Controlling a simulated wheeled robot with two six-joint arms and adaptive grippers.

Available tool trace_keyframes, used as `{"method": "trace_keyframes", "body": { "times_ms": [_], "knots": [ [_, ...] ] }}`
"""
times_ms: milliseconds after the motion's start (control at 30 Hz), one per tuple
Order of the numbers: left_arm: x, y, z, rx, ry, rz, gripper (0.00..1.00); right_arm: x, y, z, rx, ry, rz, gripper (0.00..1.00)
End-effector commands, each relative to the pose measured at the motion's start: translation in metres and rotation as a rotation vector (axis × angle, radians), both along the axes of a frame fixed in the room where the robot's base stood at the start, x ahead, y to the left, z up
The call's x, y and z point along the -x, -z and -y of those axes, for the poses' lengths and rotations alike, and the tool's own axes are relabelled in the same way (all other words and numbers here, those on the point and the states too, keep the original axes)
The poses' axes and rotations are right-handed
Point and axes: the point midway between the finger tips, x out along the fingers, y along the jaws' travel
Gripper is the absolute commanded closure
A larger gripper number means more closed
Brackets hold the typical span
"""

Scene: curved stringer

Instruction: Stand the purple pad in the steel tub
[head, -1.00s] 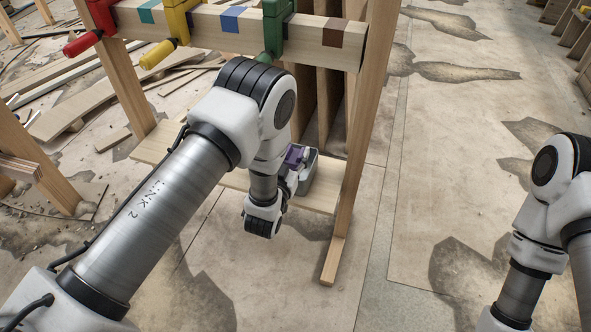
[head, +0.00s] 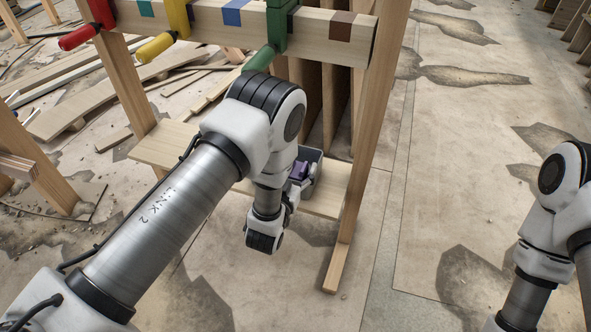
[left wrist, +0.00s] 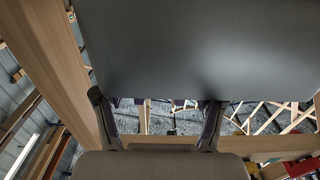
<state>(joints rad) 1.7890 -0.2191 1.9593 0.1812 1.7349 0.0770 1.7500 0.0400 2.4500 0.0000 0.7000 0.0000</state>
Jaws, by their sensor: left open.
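The purple pad (head: 299,171) shows as a small purple block at the near side of the grey steel tub (head: 316,166) in the head view. It appears to be inside the tub, but my arm hides part of it and I cannot tell how upright it is. The tub rests on the low wooden shelf. My left gripper (head: 291,193) is close to the pad, mostly hidden by my wrist. In the left wrist view, its fingers (left wrist: 158,122) are spread apart, with a large grey surface close in front. My right gripper is out of view.
The low wooden shelf (head: 322,202) runs between the rack's legs. Dark boards (head: 333,110) stand behind the tub. The rack's right leg (head: 366,150) is close by. The floor to the right is clear.

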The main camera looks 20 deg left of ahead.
Motion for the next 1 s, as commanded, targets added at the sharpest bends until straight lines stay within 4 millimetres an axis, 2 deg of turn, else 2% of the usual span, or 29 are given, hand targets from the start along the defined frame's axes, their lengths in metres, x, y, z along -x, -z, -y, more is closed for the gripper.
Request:
{"method": "trace_keyframes", "body": {
  "times_ms": [67, 167, 433, 467, 500, 833, 1000],
  "knots": [
    [0.002, -0.004, 0.000, 0.000, 0.000, -0.001, 0.30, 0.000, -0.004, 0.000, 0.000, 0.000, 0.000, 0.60],
    [0.016, -0.005, 0.000, -0.001, 0.001, -0.004, 0.30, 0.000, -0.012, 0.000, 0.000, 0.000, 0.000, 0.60],
    [0.076, -0.007, -0.002, -0.001, 0.001, -0.006, 0.30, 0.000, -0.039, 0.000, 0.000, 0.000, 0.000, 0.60],
    [0.075, 0.005, -0.002, 0.000, 0.003, -0.001, 0.30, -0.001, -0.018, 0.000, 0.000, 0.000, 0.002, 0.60],
    [0.075, 0.008, -0.001, 0.001, 0.003, 0.001, 0.30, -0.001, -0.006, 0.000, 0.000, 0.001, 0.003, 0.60],
    [0.095, 0.010, -0.002, -0.002, 0.003, 0.002, 0.30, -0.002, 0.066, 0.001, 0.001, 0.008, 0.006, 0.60],
    [0.113, 0.005, -0.003, -0.001, 0.003, 0.000, 0.30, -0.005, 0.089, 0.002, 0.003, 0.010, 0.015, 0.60]
  ]
}}
